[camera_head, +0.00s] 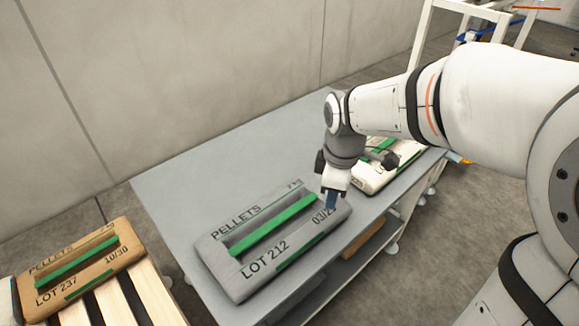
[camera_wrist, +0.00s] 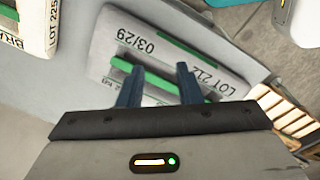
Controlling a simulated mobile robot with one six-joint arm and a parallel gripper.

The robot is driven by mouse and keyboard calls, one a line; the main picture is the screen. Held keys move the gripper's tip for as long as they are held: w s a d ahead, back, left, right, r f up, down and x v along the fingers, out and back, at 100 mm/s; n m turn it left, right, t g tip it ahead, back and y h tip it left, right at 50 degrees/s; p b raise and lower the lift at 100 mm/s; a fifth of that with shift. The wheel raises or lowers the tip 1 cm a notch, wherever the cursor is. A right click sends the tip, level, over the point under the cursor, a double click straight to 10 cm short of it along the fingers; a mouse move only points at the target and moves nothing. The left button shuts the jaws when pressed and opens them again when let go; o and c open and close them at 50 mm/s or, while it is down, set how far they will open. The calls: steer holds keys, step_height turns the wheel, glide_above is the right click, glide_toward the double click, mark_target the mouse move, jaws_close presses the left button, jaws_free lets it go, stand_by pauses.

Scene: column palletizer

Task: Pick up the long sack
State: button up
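A grey sack (camera_head: 228,262) marked PELLETS LOT 212 lies flat on the table, with a raised green strip handle (camera_head: 272,225) along its middle. It looks the longest of the sacks in view. My gripper (camera_head: 331,203) is above its right end and hides part of the 03/29 print. In the wrist view, the grey sack (camera_wrist: 185,48) lies beyond my two blue fingers (camera_wrist: 160,68). The fingers are apart with nothing held between them. The green handle (camera_wrist: 158,80) passes behind them, partly hidden; I cannot tell whether they touch the sack.
A white sack (camera_head: 372,178) with a green strip lies on the table behind my gripper. A brown LOT 237 sack (camera_head: 92,278) rests on a wooden slatted pallet (camera_head: 122,295) at the lower left. The grey table (camera_head: 190,180) is bare toward the wall.

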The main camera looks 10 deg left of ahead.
mark_target(276, 220)
steer(key=a+f+n, duration=0.3)
steer(key=a, duration=0.1)
steer(key=w+a+f+n+b, duration=0.1)
steer(key=a+f+n, duration=0.2)
steer(key=a+n, duration=0.1)
steer(key=w+a+f+n+g+b, duration=0.1)
steer(key=a+f+n, duration=0.2)
steer(key=a, duration=0.2)
steer(key=shift+w+f+n, duration=0.15)
steer(key=shift+f+n, duration=0.05)
steer(key=shift+n, duration=0.5)
step_height(276, 220, down, 8)
steer(key=shift+a+f+b, duration=0.1)
steer(key=shift+b, duration=0.5)
steer(key=shift+c, duration=0.5)
jaws_close()
steer(key=shift+w, duration=0.1)
steer(key=shift+w+r, duration=0.1)
steer(key=shift+r, duration=0.15)
